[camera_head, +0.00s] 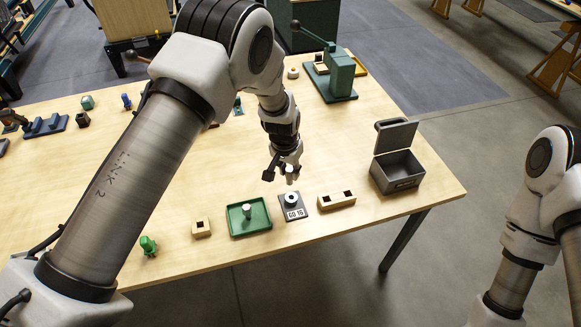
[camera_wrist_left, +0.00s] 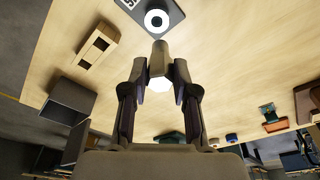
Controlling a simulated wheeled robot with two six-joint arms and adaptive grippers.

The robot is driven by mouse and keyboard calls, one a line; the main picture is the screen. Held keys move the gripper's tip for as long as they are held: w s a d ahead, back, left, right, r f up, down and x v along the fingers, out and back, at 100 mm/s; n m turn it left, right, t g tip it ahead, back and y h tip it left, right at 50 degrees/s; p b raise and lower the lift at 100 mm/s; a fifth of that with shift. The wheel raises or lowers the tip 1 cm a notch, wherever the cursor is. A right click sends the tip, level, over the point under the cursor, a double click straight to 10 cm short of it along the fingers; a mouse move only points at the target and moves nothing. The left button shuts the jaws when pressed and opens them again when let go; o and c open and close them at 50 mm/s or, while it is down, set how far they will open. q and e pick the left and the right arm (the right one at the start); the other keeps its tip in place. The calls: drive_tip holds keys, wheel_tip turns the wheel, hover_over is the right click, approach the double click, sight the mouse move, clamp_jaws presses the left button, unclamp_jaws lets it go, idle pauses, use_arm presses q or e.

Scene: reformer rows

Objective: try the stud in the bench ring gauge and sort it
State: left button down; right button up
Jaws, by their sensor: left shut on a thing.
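My left gripper (camera_head: 287,171) is shut on a pale grey stud (camera_head: 292,178), held above the table on the far side of the ring gauge. The stud also shows between the fingertips in the left wrist view (camera_wrist_left: 160,64). The ring gauge (camera_head: 292,199) is a white ring on a dark plate marked "GO 16"; it also shows at the top of the left wrist view (camera_wrist_left: 157,20). The stud looks apart from the ring. A green tray (camera_head: 260,226) left of the gauge holds another grey upright stud (camera_head: 246,210). My right gripper is out of view.
A wooden block with two dark openings (camera_head: 337,201) stands right of the gauge. Farther right is a dark box (camera_head: 397,178) with its lid raised. A small wooden block (camera_head: 201,228) and a green piece (camera_head: 148,246) stand left of the tray. A green press (camera_head: 338,75) stands behind.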

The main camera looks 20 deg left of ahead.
sight(291, 184)
use_arm(q)
drive_tip(key=shift+s+f, duration=0.1)
drive_tip(key=shift+f, duration=0.2)
drive_tip(key=shift+d+f+b, duration=0.2)
drive_tip(key=shift+d+b, duration=0.05)
drive_tip(key=shift+b, duration=0.05)
drive_tip(key=shift+d+f+b, duration=0.3)
drive_tip(key=shift+f+b, duration=0.1)
drive_tip(key=shift+f, duration=0.25)
drive_tip(key=shift+a+f+b, duration=0.3)
drive_tip(key=shift+f+b, duration=0.25)
drive_tip(key=shift+f, duration=0.4)
drive_tip(key=shift+d+f+b, duration=0.15)
drive_tip(key=shift+f+b, duration=0.4)
drive_tip(key=shift+f, duration=0.55)
drive_tip(key=shift+f, duration=0.3)
drive_tip(key=shift+r, duration=0.1)
drive_tip(key=shift+f, duration=0.2)
